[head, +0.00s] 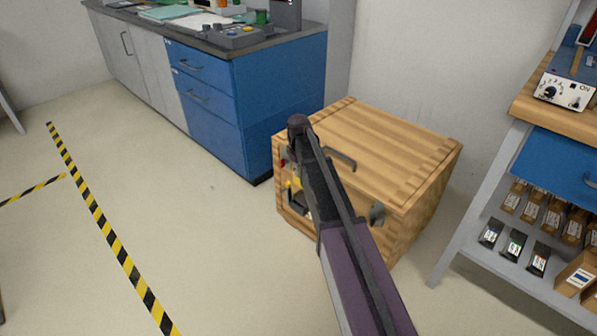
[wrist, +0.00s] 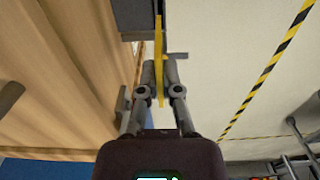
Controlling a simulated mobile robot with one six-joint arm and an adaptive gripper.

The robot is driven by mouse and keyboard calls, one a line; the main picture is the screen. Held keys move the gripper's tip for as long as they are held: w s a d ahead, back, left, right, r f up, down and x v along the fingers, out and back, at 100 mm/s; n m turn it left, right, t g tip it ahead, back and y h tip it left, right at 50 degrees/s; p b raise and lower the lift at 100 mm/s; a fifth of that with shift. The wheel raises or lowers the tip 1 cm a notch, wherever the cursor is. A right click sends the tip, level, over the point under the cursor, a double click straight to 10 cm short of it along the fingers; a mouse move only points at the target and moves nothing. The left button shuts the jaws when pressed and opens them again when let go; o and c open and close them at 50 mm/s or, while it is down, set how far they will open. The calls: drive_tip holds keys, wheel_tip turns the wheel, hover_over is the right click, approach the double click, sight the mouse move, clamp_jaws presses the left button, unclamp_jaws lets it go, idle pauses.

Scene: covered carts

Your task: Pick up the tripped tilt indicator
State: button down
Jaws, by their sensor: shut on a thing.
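My gripper (wrist: 161,82) is shut on a thin yellow piece, which I take for the tilt indicator (wrist: 158,42). I see the piece edge-on, standing up between the fingertips, so its face and any tripped mark are hidden. In the head view a small yellow patch (head: 296,183) shows at the front of the wooden crate (head: 395,138), beside my arm. A small red mark (head: 284,162) shows above it on the crate's front. My arm hides most of that front. In the wrist view the crate's wood (wrist: 60,70) fills the left, close beside the fingers.
A blue and grey cabinet (head: 270,95) stands behind the crate on the left. A shelf cart (head: 478,205) with small boxes stands at the right. Yellow-black tape (head: 100,222) crosses the open floor at the left. A dark block (wrist: 135,15) is just beyond the fingertips.

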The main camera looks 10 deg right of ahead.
drive_tip(key=shift+r+p, duration=1.8)
drive_tip(key=shift+r, duration=0.45)
